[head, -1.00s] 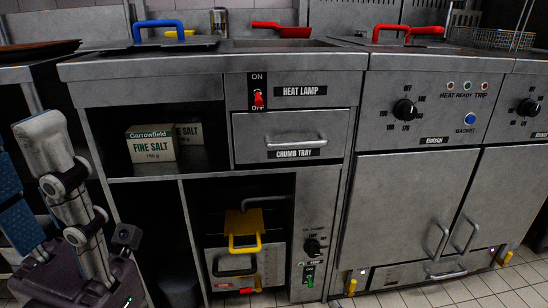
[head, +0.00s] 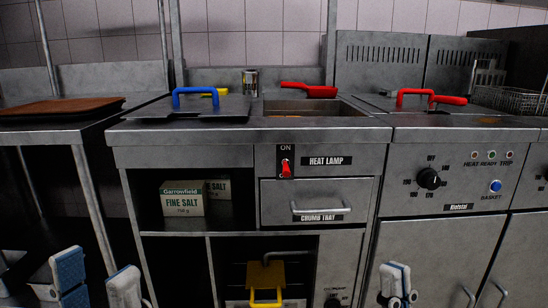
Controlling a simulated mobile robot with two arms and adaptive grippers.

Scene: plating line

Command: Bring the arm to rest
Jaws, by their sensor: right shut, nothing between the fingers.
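Parts of my own arms show along the bottom edge of the head view. White and blue links of my left arm (head: 68,270) stand at the lower left, in front of the left table's open underside. A white and blue link of my right arm (head: 396,281) stands at the bottom, in front of the fryer's cabinet door. No fingers of either gripper can be made out; both hands appear to be below the frame. I see nothing held.
The counter unit has a heat lamp switch (head: 286,168), a crumb tray drawer (head: 318,204) and salt boxes (head: 183,199) on its shelf. A blue-handled lid (head: 193,107) and a red scoop (head: 310,90) lie on top. A brown tray (head: 60,110) lies left. The fryer (head: 432,203) stands right.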

